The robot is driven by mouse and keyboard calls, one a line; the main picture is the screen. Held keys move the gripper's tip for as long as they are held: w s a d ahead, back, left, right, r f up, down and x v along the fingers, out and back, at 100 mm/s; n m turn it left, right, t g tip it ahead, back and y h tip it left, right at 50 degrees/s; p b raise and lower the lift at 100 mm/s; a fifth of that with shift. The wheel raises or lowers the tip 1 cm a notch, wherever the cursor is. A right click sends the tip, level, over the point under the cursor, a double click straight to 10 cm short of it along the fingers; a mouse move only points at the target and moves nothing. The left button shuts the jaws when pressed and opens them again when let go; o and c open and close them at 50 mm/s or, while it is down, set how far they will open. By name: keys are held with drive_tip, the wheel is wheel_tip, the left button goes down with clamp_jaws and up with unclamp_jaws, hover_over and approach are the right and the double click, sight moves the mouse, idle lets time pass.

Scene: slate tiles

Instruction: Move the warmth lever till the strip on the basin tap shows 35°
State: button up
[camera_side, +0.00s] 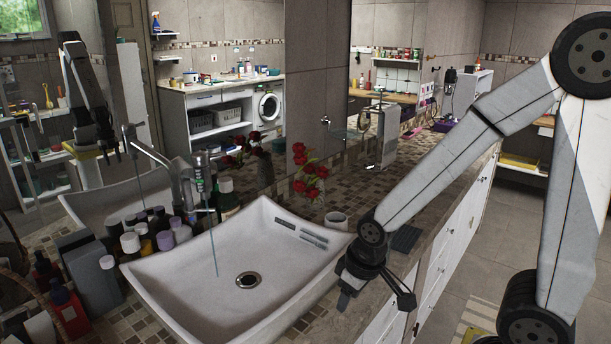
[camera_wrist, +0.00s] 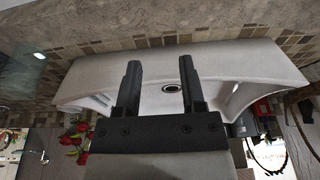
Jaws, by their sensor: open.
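The basin tap (camera_side: 200,178) stands at the back left edge of the white basin (camera_side: 165,278) in the side view. A thin stream of water (camera_side: 213,245) runs from it into the basin. A small pale greenish strip shows on the tap, too small to read. The warmth lever cannot be told clearly from the tap's top. My gripper (camera_side: 378,296) is open and empty by the basin's right rim, well to the right of the tap. In the wrist view its two fingers (camera_wrist: 160,82) stand apart over the basin (camera_wrist: 232,58); the tap is not clear there.
Several bottles (camera_side: 152,238) crowd the basin's left rim. Red flowers (camera_side: 310,182) and a white cup (camera_side: 336,220) stand behind it, and a dark mat (camera_side: 405,239) lies on the counter at right. A mirror behind repeats the room.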

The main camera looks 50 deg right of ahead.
drive_tip(key=w+d+r+n+t, duration=0.2)
drive_tip(key=w+d+n+t, duration=0.15)
drive_tip(key=w, duration=1.05)
drive_tip(key=w+d+r+n+t, duration=0.15)
drive_tip(key=w+n+t, duration=0.25)
drive_tip(key=w, duration=1)
drive_tip(key=n+t+y, duration=0.4)
drive_tip(key=n+y, duration=0.1)
drive_tip(key=n, duration=0.3)
approach(214, 209)
drive_tip(key=w, duration=0.3)
drive_tip(key=shift+w+a+f+n+y, duration=0.2)
drive_tip(key=shift+a+f+n+y, duration=0.15)
drive_tip(key=shift+f+n+y, duration=0.4)
drive_tip(key=shift+w+a, duration=0.1)
drive_tip(key=shift+w, duration=0.05)
drive_tip(key=shift+x, duration=3.7)
clamp_jaws()
